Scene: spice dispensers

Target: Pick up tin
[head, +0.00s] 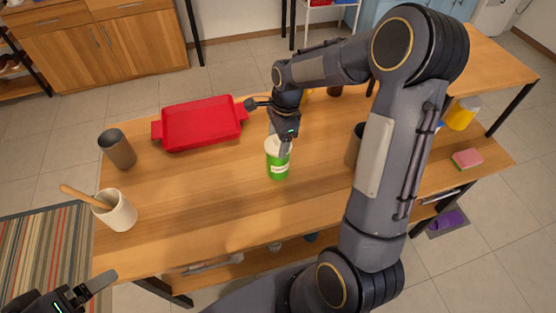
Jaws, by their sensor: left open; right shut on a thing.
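A green and white tin (278,167) stands upright near the middle of the wooden table. My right gripper (285,146) comes down on it from above and is shut on its upper part. The fingers hide part of the tin's top. I cannot tell whether the tin's base touches the table. My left gripper (90,296) is at the lower left corner, off the front edge of the table, open and empty; only part of it shows.
A red tray (200,125) lies behind and left of the tin. A brown cup (117,149) and a white pot (117,211) with a wooden spoon stand at the left. A yellow container (462,114) and a pink sponge (467,159) are at the right. The table's front middle is clear.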

